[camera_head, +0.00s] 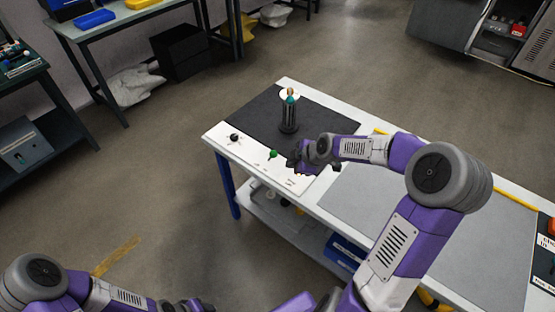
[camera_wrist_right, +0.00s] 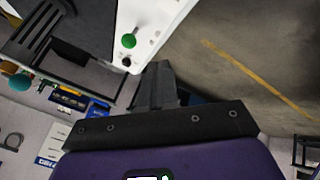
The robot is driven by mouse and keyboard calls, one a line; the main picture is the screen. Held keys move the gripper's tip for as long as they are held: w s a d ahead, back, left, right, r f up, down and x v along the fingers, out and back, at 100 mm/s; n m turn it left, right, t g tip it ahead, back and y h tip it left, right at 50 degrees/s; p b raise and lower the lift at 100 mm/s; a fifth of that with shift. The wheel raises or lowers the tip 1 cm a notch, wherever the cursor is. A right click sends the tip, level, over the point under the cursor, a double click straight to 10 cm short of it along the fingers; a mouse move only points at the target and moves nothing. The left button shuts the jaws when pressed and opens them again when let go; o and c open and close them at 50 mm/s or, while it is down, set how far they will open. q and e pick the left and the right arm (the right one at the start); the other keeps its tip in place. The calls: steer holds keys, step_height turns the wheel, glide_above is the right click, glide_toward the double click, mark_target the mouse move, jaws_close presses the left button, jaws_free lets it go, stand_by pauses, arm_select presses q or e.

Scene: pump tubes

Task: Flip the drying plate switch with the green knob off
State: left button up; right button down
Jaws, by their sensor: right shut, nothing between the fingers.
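The green knob (camera_head: 273,154) stands on the white front strip of the drying plate unit (camera_head: 222,138), at the near left end of the long table. The green knob also shows upright on its stem in the right wrist view (camera_wrist_right: 129,41). A black knob (camera_head: 234,137) sits to its left on the same strip. My right gripper (camera_head: 291,160) is just to the right of the green knob, apart from it. In the right wrist view its fingers (camera_wrist_right: 160,80) are shut and empty. My left arm is at the bottom left; its gripper's fingers cannot be made out.
A dark cylindrical stand (camera_head: 288,118) holding a tube-like item rises from the black plate (camera_head: 255,110) behind the knobs. A grey mat (camera_head: 365,205) covers the table to the right. A lower shelf (camera_head: 270,215) holds boxes.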

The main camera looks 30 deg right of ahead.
mark_target(271, 156)
stand_by(0.4)
steer(key=b+x, duration=0.5)
steer(key=x, duration=0.4)
steer(key=shift+w+f, duration=0.2)
steer(key=shift+f, duration=0.1)
steer(key=w, duration=0.1)
steer(key=w+d, duration=0.1)
steer(key=w, duration=0.1)
steer(key=shift+f, duration=0.1)
steer(key=shift+w+d+b, duration=0.25)
steer(key=shift+w+b, duration=0.05)
steer(key=shift+w, duration=0.2)
